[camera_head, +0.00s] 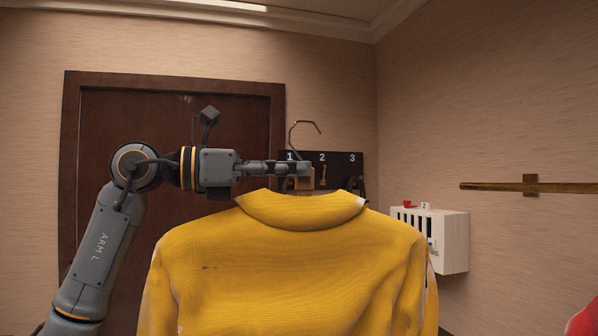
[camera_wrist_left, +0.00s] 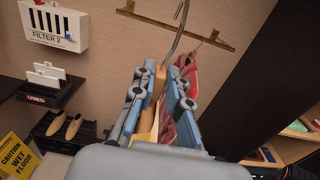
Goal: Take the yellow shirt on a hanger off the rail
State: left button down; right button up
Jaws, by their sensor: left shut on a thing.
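The yellow shirt (camera_head: 290,250) hangs upright on its hanger in front of me in the head view. The hanger's metal hook (camera_head: 306,124) rises above the collar, with nothing in it. My left gripper (camera_head: 303,170) comes in from the left just above the collar and is shut on the hanger's neck. In the left wrist view, the hook (camera_wrist_left: 180,28) rises from between the fingers (camera_wrist_left: 160,85). The rail (camera_head: 490,187) is on the right wall, well apart from the hook; it also shows in the left wrist view (camera_wrist_left: 150,18). My right gripper is not in view.
A red garment (camera_wrist_left: 188,75) hangs from the rail, its edge (camera_head: 583,320) at lower right in the head view. A white box (camera_head: 452,240) is on the wall. A dark numbered board (camera_head: 338,160) is behind the hanger. A yellow wet-floor sign (camera_wrist_left: 15,155) stands at lower left.

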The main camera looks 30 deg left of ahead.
aim_at(264, 192)
pick_arm(q)
jog(key=shift+v, duration=2)
jog(key=shift+s+a+b, duration=0.2)
jog(key=shift+b, duration=0.1)
jog(key=p+v, duration=0.6)
jog(key=v, duration=3.7)
jog(key=shift+s+r, duration=0.2)
jog(key=shift+s, duration=0.2)
jog(key=shift+w, duration=0.15)
